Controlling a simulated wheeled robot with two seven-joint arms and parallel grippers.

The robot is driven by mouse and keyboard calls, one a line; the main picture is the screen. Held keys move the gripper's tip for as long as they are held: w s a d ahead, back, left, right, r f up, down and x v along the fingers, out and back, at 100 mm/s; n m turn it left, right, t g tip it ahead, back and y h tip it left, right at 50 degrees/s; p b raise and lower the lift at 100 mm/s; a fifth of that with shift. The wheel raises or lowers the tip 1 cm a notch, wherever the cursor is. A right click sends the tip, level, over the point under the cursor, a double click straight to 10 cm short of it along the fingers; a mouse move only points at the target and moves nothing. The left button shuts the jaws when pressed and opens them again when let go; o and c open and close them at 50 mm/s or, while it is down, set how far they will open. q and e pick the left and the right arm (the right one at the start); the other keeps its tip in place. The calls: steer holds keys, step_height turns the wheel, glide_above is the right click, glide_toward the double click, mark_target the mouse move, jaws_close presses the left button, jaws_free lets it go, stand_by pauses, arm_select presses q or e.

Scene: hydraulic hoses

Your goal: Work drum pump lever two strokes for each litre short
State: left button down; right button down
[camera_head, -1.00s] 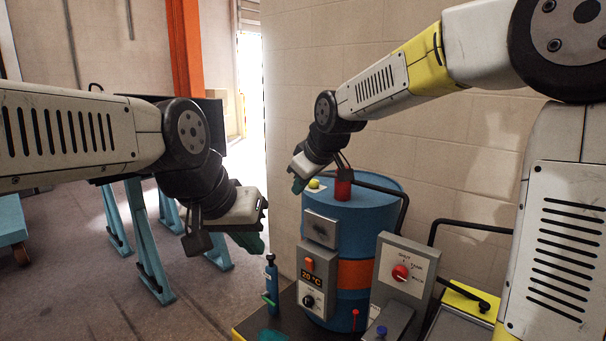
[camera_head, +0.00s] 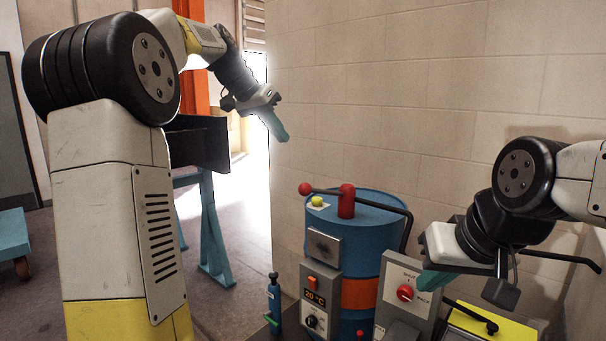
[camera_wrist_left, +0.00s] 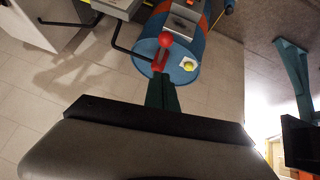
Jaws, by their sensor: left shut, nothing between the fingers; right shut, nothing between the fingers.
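The blue drum (camera_head: 369,235) with an orange band stands against the wall. On its lid is a red pump post (camera_head: 347,201) with a lever that ends in a red ball (camera_head: 305,189) on the left. The post (camera_wrist_left: 158,62) and ball (camera_wrist_left: 167,39) also show in the left wrist view, beyond my fingers. My left gripper (camera_head: 277,130) is shut and empty, held up to the left of and above the ball, apart from it. My right gripper (camera_head: 432,281) is shut and empty, low on the right by the grey knob panel.
A grey box with a display (camera_head: 319,296) reading 20 °C is in front of the drum. A panel with a red knob (camera_head: 405,292) stands beside it. A yellow button (camera_head: 317,201) sits on the lid. A blue bottle (camera_head: 273,300) stands left.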

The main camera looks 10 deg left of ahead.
arm_select(q)
steer(key=shift+w, duration=0.3)
glide_above(300, 186)
steer(key=f, duration=0.7)
steer(key=shift+w+a+f, duration=0.15)
steer(key=shift+w+f, duration=0.05)
steer(key=shift+w, duration=0.1)
steer(key=f, duration=0.3)
steer(key=shift+s+f, duration=0.1)
steer(key=shift+s, duration=0.15)
steer(key=shift+f, duration=0.45)
steer(key=shift+f, duration=0.1)
